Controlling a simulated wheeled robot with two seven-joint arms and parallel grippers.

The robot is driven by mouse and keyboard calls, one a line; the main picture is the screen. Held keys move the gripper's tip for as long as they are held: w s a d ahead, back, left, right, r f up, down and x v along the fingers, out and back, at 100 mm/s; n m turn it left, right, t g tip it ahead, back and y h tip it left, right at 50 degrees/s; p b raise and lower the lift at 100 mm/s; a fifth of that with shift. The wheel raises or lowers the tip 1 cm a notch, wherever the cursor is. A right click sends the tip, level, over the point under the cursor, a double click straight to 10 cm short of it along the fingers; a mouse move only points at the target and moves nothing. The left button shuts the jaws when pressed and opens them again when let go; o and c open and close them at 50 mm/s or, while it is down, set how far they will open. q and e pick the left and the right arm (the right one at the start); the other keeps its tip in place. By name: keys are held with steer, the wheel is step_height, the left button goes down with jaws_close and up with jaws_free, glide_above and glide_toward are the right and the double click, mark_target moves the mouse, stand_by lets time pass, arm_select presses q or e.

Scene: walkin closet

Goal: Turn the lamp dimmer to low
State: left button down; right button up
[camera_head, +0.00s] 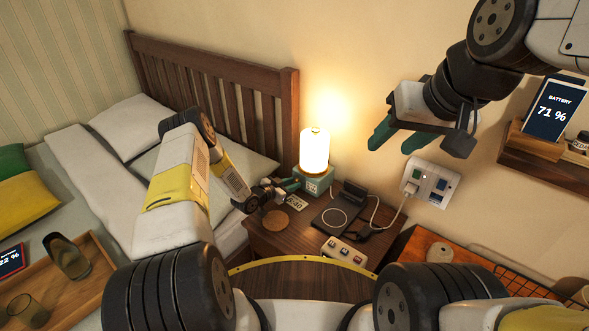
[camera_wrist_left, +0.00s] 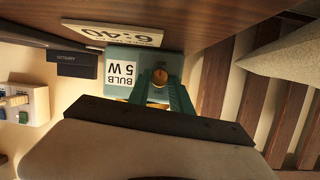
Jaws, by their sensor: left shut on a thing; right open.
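The lamp (camera_head: 314,150) glows warmly on the nightstand beside the bed. Its teal base (camera_head: 318,184) carries a "BULB 5 W" label, which appears upside down in the left wrist view (camera_wrist_left: 121,72). A small brown-orange dimmer knob (camera_wrist_left: 160,76) sits on the base face. My left gripper (camera_head: 294,185) is at the base; in the left wrist view its green fingers (camera_wrist_left: 163,84) are shut on the knob. The fingers hide part of the knob, and its setting cannot be read. My right gripper (camera_head: 390,146) is open and empty, raised near the wall at right.
The bed (camera_head: 100,165) lies left.

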arm_select(q)
steer(key=c, duration=1.2)
jaws_free()
steer(key=shift+o, duration=0.2)
steer(key=shift+v, duration=3.9)
